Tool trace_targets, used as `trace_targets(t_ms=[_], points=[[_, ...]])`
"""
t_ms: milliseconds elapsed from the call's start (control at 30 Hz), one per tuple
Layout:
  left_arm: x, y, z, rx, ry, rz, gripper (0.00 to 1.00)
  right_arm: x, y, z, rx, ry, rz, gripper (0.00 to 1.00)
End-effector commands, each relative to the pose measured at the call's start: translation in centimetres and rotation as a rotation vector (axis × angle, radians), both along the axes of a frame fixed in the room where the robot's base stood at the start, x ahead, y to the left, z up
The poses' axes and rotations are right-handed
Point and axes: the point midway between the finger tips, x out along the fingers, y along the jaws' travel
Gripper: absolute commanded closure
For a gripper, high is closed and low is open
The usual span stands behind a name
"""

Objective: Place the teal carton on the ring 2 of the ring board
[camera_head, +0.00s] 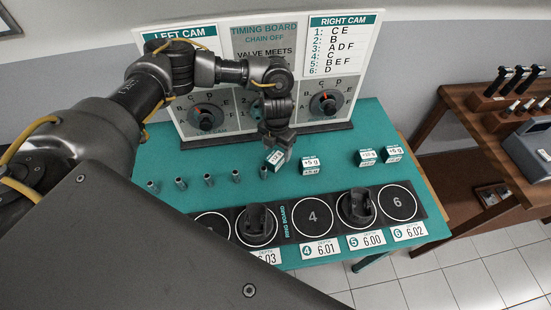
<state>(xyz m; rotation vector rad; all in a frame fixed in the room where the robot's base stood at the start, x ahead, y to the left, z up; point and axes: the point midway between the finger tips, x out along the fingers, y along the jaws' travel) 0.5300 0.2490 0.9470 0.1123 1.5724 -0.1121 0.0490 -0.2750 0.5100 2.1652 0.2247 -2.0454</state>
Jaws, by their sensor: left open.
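My left gripper (278,145) is open and points down over the table, at a small white carton with a teal band (275,158). This carton looks tilted and sits at the fingertips; I cannot tell whether it is between them. Similar white-and-teal cartons stand on the table: one marked +5 g (311,163) just right of the gripper, and two more (367,157) (392,153) further right. The ring board (284,222) is a dark strip of numbered rings in front. The ring left of the covered third place, apparently ring 2 (212,226), is partly hidden by my arm. My right gripper is out of view.
Dark round parts stand on the third ring (257,222) and ring 5 (357,206); rings 4 (313,217) and 6 (397,202) are bare. Several small metal cylinders (208,180) stand left of the gripper. The timing board (265,70) rises behind. A wooden bench (460,150) is at right.

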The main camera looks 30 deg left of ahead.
Motion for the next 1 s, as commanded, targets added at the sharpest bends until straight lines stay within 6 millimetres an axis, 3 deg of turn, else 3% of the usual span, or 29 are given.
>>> trace_targets(t_ms=[100, 233, 333, 533, 733, 1000], points=[[0.0, 0.1, -0.3, 0.002, 0.004, 0.002, 0.35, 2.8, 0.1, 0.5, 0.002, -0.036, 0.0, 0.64], [-0.3, 0.3, -1.8, 0.003, 0.007, 0.004, 0.35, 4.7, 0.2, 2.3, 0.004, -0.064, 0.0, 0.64], [-0.4, 0.3, -3.5, 0.002, 0.005, 0.002, 0.35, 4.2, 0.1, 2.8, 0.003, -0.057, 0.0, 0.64], [-0.3, 0.4, -5.2, 0.0, 0.002, 0.002, 0.35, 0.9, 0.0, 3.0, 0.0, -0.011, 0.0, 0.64], [-0.3, 0.3, -5.2, 0.0, 0.002, 0.002, 0.35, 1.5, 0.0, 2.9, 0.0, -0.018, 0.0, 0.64], [-0.3, 0.3, -5.2, 0.0, 0.002, 0.002, 0.7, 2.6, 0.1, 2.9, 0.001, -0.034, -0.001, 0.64]])
